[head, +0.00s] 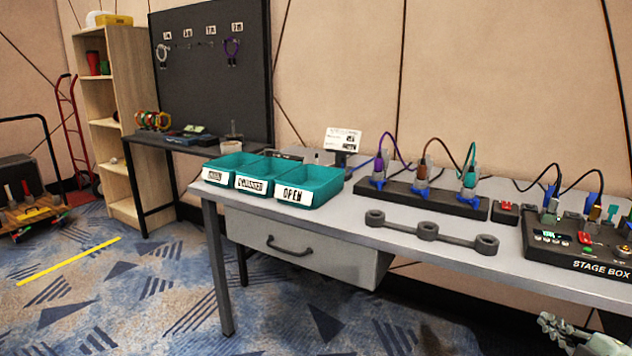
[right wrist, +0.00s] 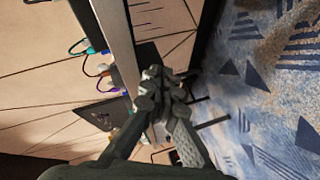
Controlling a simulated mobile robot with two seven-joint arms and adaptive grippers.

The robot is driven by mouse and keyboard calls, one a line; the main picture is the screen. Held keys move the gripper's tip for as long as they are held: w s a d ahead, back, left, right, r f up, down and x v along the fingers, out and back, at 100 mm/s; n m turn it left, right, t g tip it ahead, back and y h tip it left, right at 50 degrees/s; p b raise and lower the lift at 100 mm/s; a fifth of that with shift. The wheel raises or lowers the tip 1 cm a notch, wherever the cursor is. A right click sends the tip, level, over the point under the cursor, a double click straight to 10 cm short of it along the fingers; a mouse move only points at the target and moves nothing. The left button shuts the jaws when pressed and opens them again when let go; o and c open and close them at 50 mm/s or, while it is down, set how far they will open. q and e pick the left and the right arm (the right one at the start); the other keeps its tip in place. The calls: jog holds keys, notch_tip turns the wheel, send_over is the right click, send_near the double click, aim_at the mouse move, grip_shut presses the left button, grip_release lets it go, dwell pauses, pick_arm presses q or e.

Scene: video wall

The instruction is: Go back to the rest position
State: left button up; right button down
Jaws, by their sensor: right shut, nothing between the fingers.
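My right gripper (head: 562,326) shows at the lower right corner of the head view, below the front edge of the grey table (head: 470,258). In the right wrist view its fingers (right wrist: 160,88) are closed together with nothing between them. The table edge runs beside the fingers in that view, and the patterned carpet lies to the right. I cannot tell the exact gap between the gripper and the table. My left gripper is not in view.
On the table stand teal bins (head: 310,180), a cable strip (head: 425,197), a grey three-ring holder (head: 428,232) and the stage box (head: 585,250). A drawer (head: 300,251) hangs under the table. A shelf (head: 125,120) and a dark side table (head: 165,143) stand at left. Carpet (head: 120,290) is open in front.

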jog(key=s+f+m+g+h, duration=0.35)
jog(key=s+f+m, duration=0.3)
jog(key=f, duration=0.55)
pick_arm(q)
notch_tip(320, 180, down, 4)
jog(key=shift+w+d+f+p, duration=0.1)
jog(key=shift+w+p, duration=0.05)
jog(key=shift+p, duration=0.3)
pick_arm(e)
jog(key=s+a+f+m+g+y, duration=0.1)
jog(key=s+a+f+m+g, duration=0.1)
jog(key=s+a+f+g, duration=0.2)
jog(key=s+a+f+m+g+y, duration=0.2)
jog(key=s+a+f+m+g, duration=0.1)
jog(key=s+a+f, duration=0.6)
jog(key=s+a+g, duration=0.1)
jog(key=s+a, duration=0.3)
jog(key=a, duration=0.2)
jog(key=shift+a+f, duration=0.35)
jog(key=shift+f, duration=0.05)
jog(key=shift+w+d+g, duration=0.1)
jog(key=shift+g, duration=0.15)
